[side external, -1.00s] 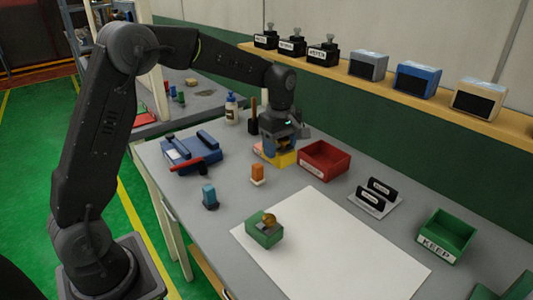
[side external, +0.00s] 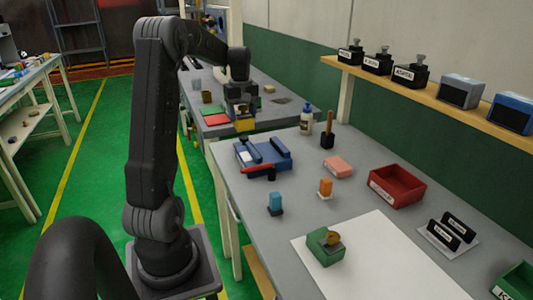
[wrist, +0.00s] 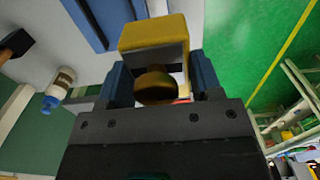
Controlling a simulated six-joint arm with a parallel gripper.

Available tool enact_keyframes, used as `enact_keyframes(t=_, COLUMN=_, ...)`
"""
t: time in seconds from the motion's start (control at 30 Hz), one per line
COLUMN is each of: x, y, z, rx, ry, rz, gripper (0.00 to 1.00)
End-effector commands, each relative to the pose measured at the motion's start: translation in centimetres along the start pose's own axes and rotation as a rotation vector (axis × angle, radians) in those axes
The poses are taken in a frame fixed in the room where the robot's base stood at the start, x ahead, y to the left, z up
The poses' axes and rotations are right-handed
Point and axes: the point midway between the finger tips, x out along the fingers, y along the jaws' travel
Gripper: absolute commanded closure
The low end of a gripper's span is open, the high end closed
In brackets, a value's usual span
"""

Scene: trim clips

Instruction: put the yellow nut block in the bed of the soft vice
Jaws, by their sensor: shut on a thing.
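The yellow nut block (side external: 244,125) is held in my gripper (side external: 241,112), off the table. In the wrist view the yellow block (wrist: 155,35) sits between the two blue fingers, with a rounded brass-coloured part (wrist: 157,88) below it in the picture. The soft vice (side external: 275,156) is blue, with a red handle in front, on the grey bench. My gripper is behind and left of the vice in the side view, clear of it. Part of a blue body, likely the vice (wrist: 105,20), shows at the top of the wrist view.
A white bottle (side external: 306,121) and a wooden-handled tool (side external: 327,137) stand behind the vice. A pink block (side external: 338,166), an orange piece (side external: 325,188), a light blue piece (side external: 275,203) and a red bin (side external: 397,185) are on the bench. A green block (side external: 325,246) lies on white paper.

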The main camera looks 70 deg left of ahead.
Motion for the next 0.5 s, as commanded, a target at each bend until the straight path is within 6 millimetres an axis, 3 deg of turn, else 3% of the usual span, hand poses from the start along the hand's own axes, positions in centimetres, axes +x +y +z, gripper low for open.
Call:
enact_keyframes(t=0.1, x=-0.3, y=-2.3, z=-1.6, rx=-0.003, ry=0.001, rz=0.001, gripper=0.70)
enact_keyframes(t=0.23, x=-0.2, y=-2.9, z=-2.0, rx=0.002, ry=0.000, rz=0.001, gripper=0.70)
enact_keyframes(t=0.37, x=1.0, y=-1.1, z=-1.5, rx=0.008, ry=-0.003, rz=-0.001, gripper=0.70)
enact_keyframes(t=0.5, x=2.9, y=1.9, z=-0.5, rx=0.009, ry=-0.003, rz=-0.001, gripper=0.70)
